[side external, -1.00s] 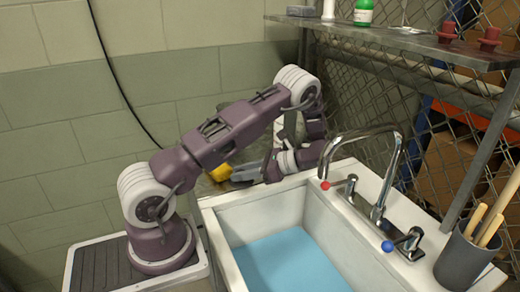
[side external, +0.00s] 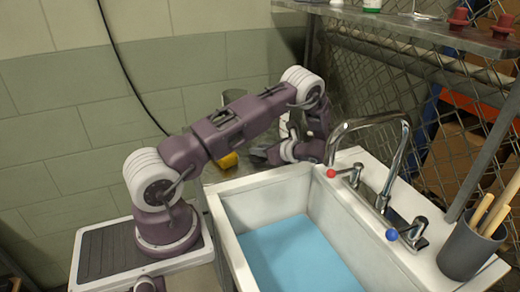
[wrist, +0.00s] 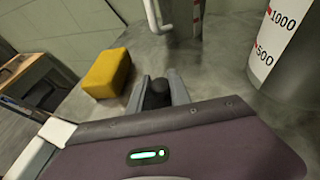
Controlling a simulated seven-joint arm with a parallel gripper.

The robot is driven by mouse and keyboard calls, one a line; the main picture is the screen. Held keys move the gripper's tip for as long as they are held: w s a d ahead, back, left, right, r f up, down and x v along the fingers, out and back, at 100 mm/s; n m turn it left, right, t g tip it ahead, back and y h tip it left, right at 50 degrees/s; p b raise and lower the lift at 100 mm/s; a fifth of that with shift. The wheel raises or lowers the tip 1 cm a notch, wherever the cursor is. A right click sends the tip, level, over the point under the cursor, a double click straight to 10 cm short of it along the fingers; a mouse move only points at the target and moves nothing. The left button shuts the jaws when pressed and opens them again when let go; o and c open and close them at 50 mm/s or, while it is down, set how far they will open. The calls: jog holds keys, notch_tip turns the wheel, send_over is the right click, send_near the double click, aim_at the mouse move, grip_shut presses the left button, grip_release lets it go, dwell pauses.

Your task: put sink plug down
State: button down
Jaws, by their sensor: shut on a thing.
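The sink plug (wrist: 157,90) is a small dark, rounded piece between the two grey fingers in the wrist view. My gripper (wrist: 158,86) is shut on it, close above the grey worktop (wrist: 216,62). In the side view my gripper (side external: 256,153) is behind the sink's back left rim, beside the yellow sponge. The plug cannot be made out there. The white sink (side external: 262,190) has blue water in it.
The yellow sponge (wrist: 107,73) lies just left of my fingers in the wrist view. A large container marked 500 and 1000 (wrist: 284,45) stands to the right. The faucet (side external: 395,150) rises at the sink's right. Bare worktop lies around the fingers.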

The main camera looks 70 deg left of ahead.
jog(key=c, duration=1.2)
grip_release()
jog(key=shift+r, duration=0.1)
jog(key=v, duration=1.2)
jog(key=shift+w, duration=0.1)
